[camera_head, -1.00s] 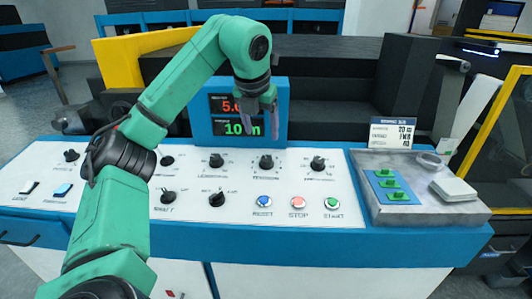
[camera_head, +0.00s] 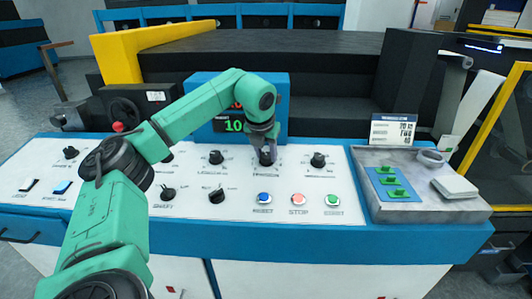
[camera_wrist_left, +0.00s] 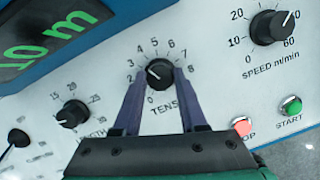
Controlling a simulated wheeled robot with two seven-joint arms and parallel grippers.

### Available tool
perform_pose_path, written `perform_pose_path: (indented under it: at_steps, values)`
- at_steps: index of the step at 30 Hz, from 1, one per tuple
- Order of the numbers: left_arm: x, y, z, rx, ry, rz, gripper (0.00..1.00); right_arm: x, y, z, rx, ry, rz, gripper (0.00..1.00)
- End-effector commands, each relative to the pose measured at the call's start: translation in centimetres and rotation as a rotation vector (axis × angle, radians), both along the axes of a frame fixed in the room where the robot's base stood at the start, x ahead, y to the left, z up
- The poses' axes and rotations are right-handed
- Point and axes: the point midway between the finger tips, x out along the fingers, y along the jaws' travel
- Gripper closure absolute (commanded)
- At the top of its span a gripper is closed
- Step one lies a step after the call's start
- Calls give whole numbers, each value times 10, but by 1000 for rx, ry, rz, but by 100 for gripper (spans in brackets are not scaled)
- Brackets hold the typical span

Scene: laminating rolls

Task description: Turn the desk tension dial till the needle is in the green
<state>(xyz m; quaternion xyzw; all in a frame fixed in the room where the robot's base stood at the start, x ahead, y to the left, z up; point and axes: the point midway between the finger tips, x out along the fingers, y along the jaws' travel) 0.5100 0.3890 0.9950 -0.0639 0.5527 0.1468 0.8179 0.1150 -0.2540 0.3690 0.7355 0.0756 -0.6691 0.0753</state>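The tension dial (camera_wrist_left: 159,73) is a black knob on the white desk panel, with a printed scale from 0 to 8 around it; its white mark points up and left, near the low numbers. In the head view it (camera_head: 265,158) is partly covered by my left gripper (camera_head: 264,146). My left gripper (camera_wrist_left: 160,74) is open around the dial, one dark finger on each side; whether the fingers touch it I cannot tell. My right gripper is not in view. No needle or green band can be made out.
A blue display housing (camera_head: 205,82) stands close behind the dial. The speed dial (camera_wrist_left: 275,27) is to its right. Reset (camera_head: 264,198), stop (camera_head: 299,199) and start (camera_head: 332,200) buttons lie in front. A grey tray (camera_head: 455,208) is at the right.

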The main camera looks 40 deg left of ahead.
Motion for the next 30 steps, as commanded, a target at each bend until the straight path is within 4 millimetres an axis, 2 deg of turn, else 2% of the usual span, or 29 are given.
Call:
perform_pose_path:
  at_steps: [4,12,20,21,22,23,30]
  values:
    - [0,0,2,3,2,-24,100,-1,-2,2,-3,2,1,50]
    - [-1,1,2,34,26,-247,100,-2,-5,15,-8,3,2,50]
    - [0,2,2,37,24,-257,100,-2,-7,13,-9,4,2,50]
    - [0,2,2,37,24,-257,47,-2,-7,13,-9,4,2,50]
    - [0,2,2,37,24,-257,36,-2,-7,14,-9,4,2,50]
    - [0,2,2,37,24,-257,29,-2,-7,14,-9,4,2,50]
    - [0,1,1,36,26,-257,29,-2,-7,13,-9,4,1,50]
